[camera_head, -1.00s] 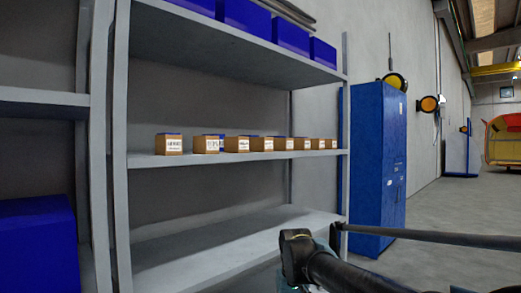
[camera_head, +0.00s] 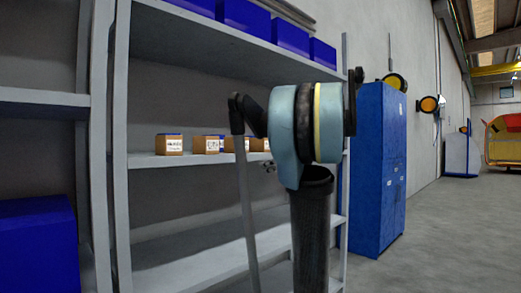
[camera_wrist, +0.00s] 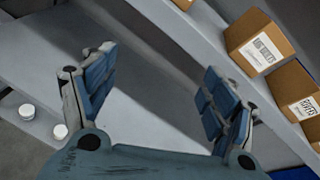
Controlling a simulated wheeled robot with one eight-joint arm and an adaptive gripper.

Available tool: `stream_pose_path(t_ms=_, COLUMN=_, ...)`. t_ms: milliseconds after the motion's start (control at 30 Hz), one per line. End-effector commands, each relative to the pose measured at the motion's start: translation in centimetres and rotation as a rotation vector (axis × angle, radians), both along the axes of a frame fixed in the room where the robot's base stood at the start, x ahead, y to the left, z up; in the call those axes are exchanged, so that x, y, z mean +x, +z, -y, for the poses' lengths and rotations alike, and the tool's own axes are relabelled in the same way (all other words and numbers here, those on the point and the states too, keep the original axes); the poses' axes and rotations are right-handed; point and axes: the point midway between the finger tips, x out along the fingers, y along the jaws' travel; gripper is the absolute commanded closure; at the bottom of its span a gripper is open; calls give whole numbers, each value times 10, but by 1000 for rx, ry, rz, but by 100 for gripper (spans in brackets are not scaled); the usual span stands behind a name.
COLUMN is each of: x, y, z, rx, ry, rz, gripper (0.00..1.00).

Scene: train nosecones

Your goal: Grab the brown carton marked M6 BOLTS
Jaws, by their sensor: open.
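Brown cartons with white labels stand in a row on the middle shelf. In the head view I see a leftmost carton (camera_head: 169,149), a second carton (camera_head: 200,150) and parts of others; my arm hides the rest. The label print is too small to tell which reads M6 BOLTS. In the wrist view, a carton (camera_wrist: 241,32) and another carton (camera_wrist: 280,86) stand at the right, labels tilted and blurred. My gripper (camera_wrist: 158,90) is open and empty, its blue-padded fingers spread, apart from the cartons. In the head view the gripper is mostly hidden behind my arm.
The grey middle shelf (camera_head: 150,160) bears the cartons, with a bare lower shelf (camera_head: 190,262) beneath. Blue bins (camera_head: 290,35) stand on the top shelf. A blue cabinet (camera_head: 372,170) stands right of the rack. Two white round things (camera_wrist: 27,111) show at the wrist view's left.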

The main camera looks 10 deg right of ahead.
Motion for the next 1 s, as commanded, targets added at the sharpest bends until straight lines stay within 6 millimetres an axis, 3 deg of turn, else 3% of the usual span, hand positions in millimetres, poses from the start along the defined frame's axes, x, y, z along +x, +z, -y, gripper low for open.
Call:
stream_pose_path(t_ms=33, x=18, y=22, z=19, rx=95, ry=-46, rz=-10, gripper=22)
stream_pose_path(t_ms=100, x=36, y=47, z=39, rx=220, ry=-96, rz=-23, gripper=22)
stream_pose_path(t_ms=200, x=54, y=74, z=63, rx=358, ry=-141, rz=-37, gripper=22)
stream_pose_path(t_ms=367, x=68, y=95, z=82, rx=472, ry=-173, rz=-49, gripper=22)
stream_pose_path(t_ms=467, x=77, y=99, z=80, rx=490, ry=-176, rz=-50, gripper=22)
stream_pose_path(t_ms=1000, x=151, y=98, z=25, rx=487, ry=-174, rz=-50, gripper=22)
